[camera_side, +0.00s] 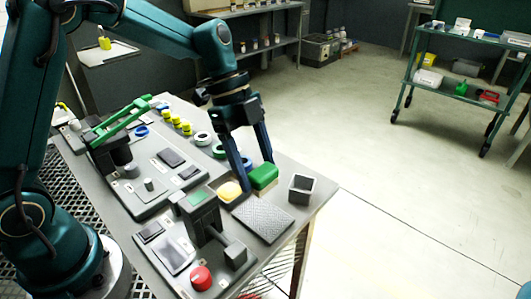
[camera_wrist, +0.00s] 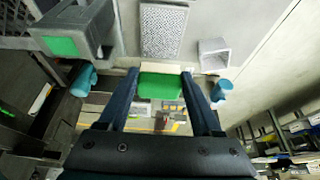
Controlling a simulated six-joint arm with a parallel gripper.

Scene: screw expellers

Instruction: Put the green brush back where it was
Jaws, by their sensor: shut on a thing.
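The green brush (camera_side: 263,177) is a green block with a pale cream underside. My gripper (camera_side: 254,172) points down and is shut on the brush, one finger on each side. In the wrist view the brush (camera_wrist: 160,87) lies between the two fingers of my gripper (camera_wrist: 160,74), with its pale strip toward the textured plate. Whether the brush touches the bench or is held just above it, I cannot tell.
The textured grey plate (camera_side: 263,217) lies in front of the brush. A machine with a red knob (camera_side: 201,277) is nearer.

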